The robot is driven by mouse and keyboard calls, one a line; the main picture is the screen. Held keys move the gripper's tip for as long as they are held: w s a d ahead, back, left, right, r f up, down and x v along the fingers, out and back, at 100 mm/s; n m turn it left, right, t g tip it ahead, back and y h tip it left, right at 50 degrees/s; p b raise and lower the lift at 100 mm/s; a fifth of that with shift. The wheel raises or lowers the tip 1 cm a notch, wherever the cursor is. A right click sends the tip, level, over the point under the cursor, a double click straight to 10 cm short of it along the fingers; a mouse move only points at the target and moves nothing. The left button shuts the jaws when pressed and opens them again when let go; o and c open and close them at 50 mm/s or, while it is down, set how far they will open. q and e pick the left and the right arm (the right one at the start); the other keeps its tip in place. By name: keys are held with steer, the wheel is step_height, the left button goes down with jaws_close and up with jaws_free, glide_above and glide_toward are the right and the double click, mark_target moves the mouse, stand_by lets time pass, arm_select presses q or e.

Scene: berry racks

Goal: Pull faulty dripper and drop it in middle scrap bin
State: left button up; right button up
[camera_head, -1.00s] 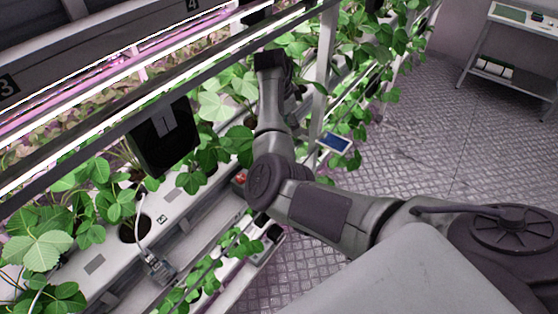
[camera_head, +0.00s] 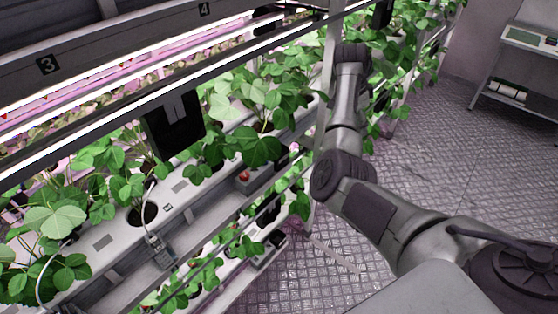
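A thin pale tube (camera_head: 147,195) runs into a round dark hole (camera_head: 143,214) in the white planting gutter (camera_head: 103,242). A small grey clip-like piece (camera_head: 160,250) hangs at the gutter's front edge below it. I cannot tell whether either is the faulty dripper. My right arm reaches up from the lower right, and its dark far end (camera_head: 351,56) is among the leaves at the rack's right part. Its fingers cannot be made out, nor anything held. My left gripper is out of view. I cannot make out a middle scrap bin for certain.
A small grey box (camera_head: 252,181) with something red in it sits on the rack's front. Another small box (camera_head: 270,250) is lower down. A dark panel (camera_head: 175,125) hangs before the plants. The metal floor (camera_head: 420,140) is open; a shelf table (camera_head: 520,92) stands at the right.

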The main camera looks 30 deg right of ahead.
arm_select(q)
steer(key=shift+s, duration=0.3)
arm_select(e)
steer(key=s+d+r, duration=0.2)
steer(key=d+r, duration=0.1)
steer(key=d, duration=0.2)
steer(key=shift+s, duration=0.4)
steer(key=shift+r, duration=0.1)
